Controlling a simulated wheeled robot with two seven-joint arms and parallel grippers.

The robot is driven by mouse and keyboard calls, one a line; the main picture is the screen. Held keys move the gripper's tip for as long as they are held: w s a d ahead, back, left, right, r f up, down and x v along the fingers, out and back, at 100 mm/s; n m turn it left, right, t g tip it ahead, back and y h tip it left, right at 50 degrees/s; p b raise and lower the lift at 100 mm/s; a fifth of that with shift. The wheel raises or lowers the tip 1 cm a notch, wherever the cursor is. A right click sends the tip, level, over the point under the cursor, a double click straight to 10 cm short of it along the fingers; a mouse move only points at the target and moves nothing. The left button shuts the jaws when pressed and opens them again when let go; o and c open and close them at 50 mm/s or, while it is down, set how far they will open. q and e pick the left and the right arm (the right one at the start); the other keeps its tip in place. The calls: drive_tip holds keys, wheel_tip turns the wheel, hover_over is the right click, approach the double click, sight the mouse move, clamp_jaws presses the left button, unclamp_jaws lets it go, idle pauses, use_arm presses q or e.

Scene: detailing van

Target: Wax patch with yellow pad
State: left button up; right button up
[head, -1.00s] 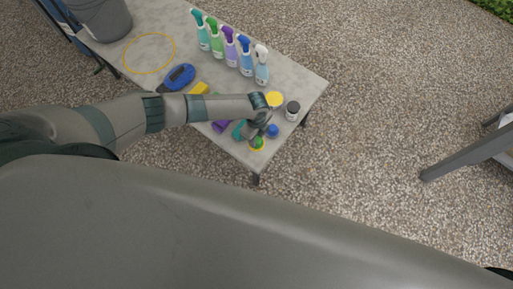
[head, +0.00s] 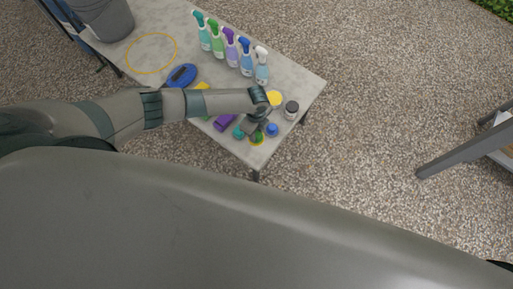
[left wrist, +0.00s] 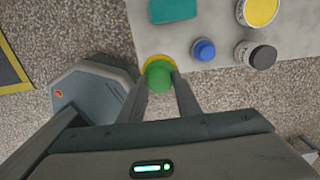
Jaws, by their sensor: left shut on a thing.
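The yellow pad (head: 257,143) is a round yellow disc with a green knob on top, at the near corner of the table. In the left wrist view the green knob (left wrist: 159,78) sits between the fingertips, with the yellow rim showing behind it. My left gripper (head: 260,130) is shut on this knob from above. I cannot tell whether the disc touches the tabletop. A yellow ring outline (head: 128,67) marks a bare patch at the table's far left. A yellow-topped round tin (head: 274,98) stands beyond my gripper. My right gripper is out of view.
A blue knobbed piece (head: 272,130), a dark-lidded jar (head: 291,110), a teal piece (head: 238,132) and a purple one (head: 225,122) crowd my gripper. Several spray bottles (head: 231,47) line the back edge. A blue device (head: 182,75) and a grey bucket (head: 108,17) stand left.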

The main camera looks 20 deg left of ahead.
use_arm(q)
drive_tip(key=shift+s+d+r+p, duration=0.1)
drive_tip(key=shift+s+d+p, duration=0.15)
drive_tip(key=shift+s+p, duration=0.4)
drive_tip(key=shift+s+d+r+p, duration=0.1)
drive_tip(key=shift+s+d+p, duration=0.15)
drive_tip(key=shift+s, duration=0.6)
drive_tip(key=s+d+p, duration=0.2)
drive_tip(key=s+p, duration=0.2)
drive_tip(key=s, duration=0.4)
drive_tip(key=shift+s+d+f, duration=0.15)
drive_tip(key=shift+s, duration=0.05)
